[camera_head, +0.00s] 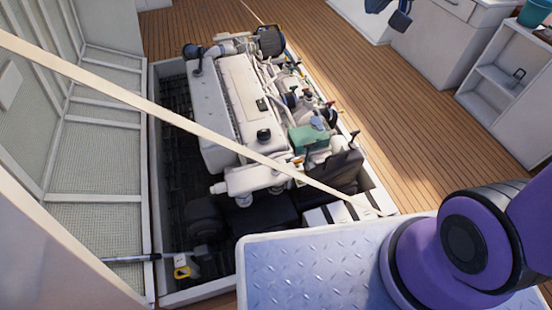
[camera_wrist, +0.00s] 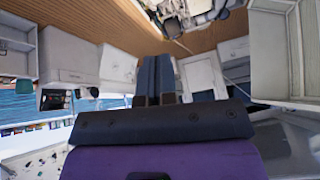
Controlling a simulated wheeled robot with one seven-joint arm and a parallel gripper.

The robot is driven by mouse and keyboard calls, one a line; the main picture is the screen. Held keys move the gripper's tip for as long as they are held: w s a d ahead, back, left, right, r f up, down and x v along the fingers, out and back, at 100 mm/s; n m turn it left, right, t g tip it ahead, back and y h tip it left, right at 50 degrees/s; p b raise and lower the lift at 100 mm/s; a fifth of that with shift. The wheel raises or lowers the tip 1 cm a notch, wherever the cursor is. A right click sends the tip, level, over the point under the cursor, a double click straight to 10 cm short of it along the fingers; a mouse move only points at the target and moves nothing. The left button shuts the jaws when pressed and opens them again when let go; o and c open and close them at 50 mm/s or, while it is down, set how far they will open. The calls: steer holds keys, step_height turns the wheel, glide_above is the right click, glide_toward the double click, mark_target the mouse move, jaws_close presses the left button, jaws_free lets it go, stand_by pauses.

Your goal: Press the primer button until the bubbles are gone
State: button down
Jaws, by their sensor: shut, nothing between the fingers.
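The white engine (camera_head: 245,100) sits in the open engine hatch in the head view. Several small fittings, a green part (camera_head: 308,138) and dark and coloured knobs are along its right side. I cannot tell which of these is the primer button, and no bubbles can be made out. My gripper (camera_wrist: 158,75) shows only in the wrist view, with its two dark fingers shut together and nothing between them. It is well apart from the engine, part of which shows upside down at the top of the wrist view (camera_wrist: 185,10).
A pale strap (camera_head: 150,108) runs diagonally across the hatch. The raised hatch lid (camera_head: 100,160) stands at the left. A metal tread plate (camera_head: 310,265) lies in front. A white shelf unit (camera_head: 510,90) stands at the right, with clear wooden deck (camera_head: 400,120) between.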

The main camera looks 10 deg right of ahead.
steer(key=w+a+f, duration=0.5)
steer(key=w+f, duration=0.6)
steer(key=m+t+y, duration=0.2)
steer(key=m, duration=0.3)
glide_above(277, 165)
step_height(277, 165, down, 45)
steer(key=shift+d, duration=0.1)
steer(key=shift+f, duration=0.15)
steer(key=shift+f, duration=4.3)
steer(key=shift+f, duration=0.4)
